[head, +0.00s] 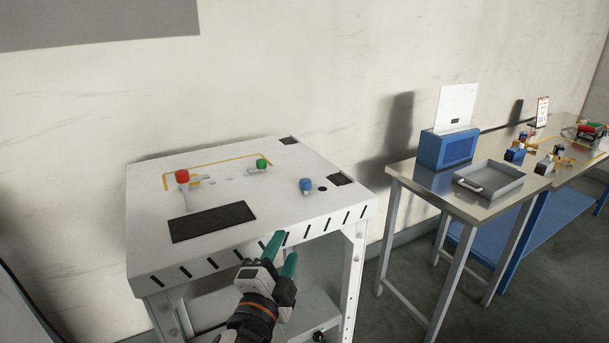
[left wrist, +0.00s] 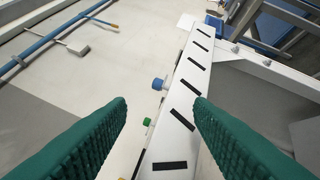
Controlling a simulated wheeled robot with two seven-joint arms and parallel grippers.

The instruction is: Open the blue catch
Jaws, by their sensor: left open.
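The blue catch (head: 305,186) is a small blue knob standing on the right part of the white dispenser top (head: 225,180). A small dark hole is beside it. My left gripper (head: 281,252) has teal fingers. It is open and empty at the front edge of the dispenser, in front of the blue catch and apart from it. In the left wrist view the blue catch (left wrist: 159,84) shows beyond and between the two open fingers (left wrist: 160,103). My right gripper is not in view.
A red knob (head: 182,177) and a green knob (head: 261,164) also stand on the top, with a black pad (head: 212,222) in front. To the right, a table holds a blue box (head: 447,149) and a grey tray (head: 489,180). A wall is behind.

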